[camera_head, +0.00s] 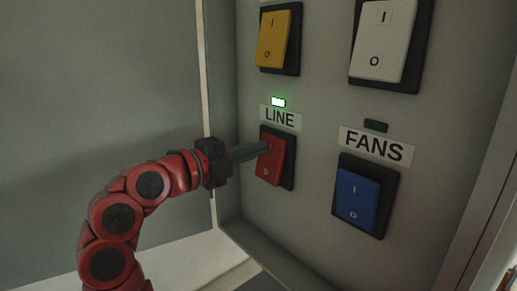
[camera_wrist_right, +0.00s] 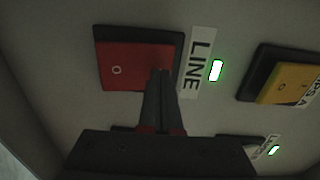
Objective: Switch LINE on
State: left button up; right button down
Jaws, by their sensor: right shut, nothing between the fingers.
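The red LINE rocker switch (camera_head: 271,163) sits in a black frame on the grey panel, under the LINE label (camera_head: 280,117). The small lamp (camera_head: 278,102) above that label is lit green. My right gripper (camera_head: 268,147) is shut and empty, its fingertips at the upper end of the red rocker, apparently touching it. The fingertips hide part of the upper mark; the lower O mark shows. In the right wrist view the red rocker (camera_wrist_right: 130,66) and the lit green lamp (camera_wrist_right: 215,70) show beyond the closed fingers (camera_wrist_right: 160,75). My left gripper is not in view.
The blue FANS switch (camera_head: 356,197) is to the right, with a dark lamp (camera_head: 376,126) above its label. A yellow switch (camera_head: 273,38) and a white switch (camera_head: 382,40) are higher up. The panel has raised edges at its sides and bottom.

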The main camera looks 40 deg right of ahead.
jog(key=s+a+r+b, duration=0.1)
jog(key=a+r+b, duration=0.2)
jog(key=a, duration=0.9)
jog(key=shift+a+b, duration=0.35)
jog(key=shift+a, duration=0.05)
jog(key=shift+s, duration=0.1)
